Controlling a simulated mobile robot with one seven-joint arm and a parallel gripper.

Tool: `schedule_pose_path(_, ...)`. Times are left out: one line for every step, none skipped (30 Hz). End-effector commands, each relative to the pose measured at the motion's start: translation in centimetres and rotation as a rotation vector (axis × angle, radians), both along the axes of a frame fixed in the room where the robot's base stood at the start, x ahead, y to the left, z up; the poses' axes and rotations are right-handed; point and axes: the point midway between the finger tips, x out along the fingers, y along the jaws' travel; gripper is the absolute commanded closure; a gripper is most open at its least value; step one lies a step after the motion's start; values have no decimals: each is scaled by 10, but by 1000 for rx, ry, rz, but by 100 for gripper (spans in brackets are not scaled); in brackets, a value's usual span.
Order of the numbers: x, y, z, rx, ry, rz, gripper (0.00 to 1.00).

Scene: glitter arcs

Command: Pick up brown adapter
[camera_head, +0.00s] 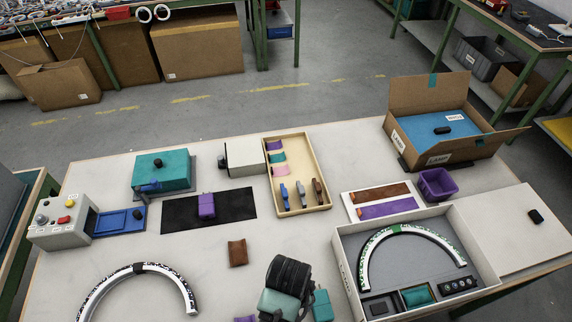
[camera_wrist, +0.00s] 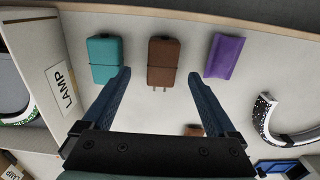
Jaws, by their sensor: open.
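The brown adapter (camera_wrist: 161,62) lies flat on the table in the wrist view, with two prongs showing at its lower end. My gripper (camera_wrist: 160,76) is open and empty. Its two blue fingers reach toward the brown adapter, one tip on each side of it in the picture; the height above it is unclear. In the head view my arm hides the brown adapter, while the teal adapter (camera_head: 322,305) shows beside my arm.
A brown piece (camera_head: 237,252) lies on the table beyond my arm. The open grey case (camera_head: 345,262) with a green arc is to the right. A white arc (camera_head: 150,268) lies to the left. A wooden tray (camera_head: 322,172) and black mat (camera_head: 178,215) are farther back.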

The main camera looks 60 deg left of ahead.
Motion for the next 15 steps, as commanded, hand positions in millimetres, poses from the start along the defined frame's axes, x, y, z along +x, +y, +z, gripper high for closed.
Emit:
schedule_pose_path(0,0,-2,0,0,0,7)
schedule_pose_path(0,0,-4,0,0,0,7)
schedule_pose_path(-1,1,-7,-1,1,1,7)
schedule_pose_path(-2,1,-10,-1,2,1,7)
schedule_pose_path(-2,1,-14,-1,2,1,7)
schedule_pose_path(-3,2,-19,-2,3,2,7)
schedule_pose_path(-3,2,-24,-1,2,2,7)
schedule_pose_path(-4,2,-28,-1,3,2,7)
schedule_pose_path(-4,3,-33,-1,3,1,7)
schedule_pose_path(-4,3,-38,-1,2,0,7)
schedule_pose_path(-4,3,-42,-1,1,0,7)
schedule_pose_path(-4,3,-46,-1,1,0,7)
schedule_pose_path(-4,3,-48,0,0,0,7)
schedule_pose_path(-3,3,-50,0,0,0,7)
schedule_pose_path(-3,3,-52,1,0,0,7)
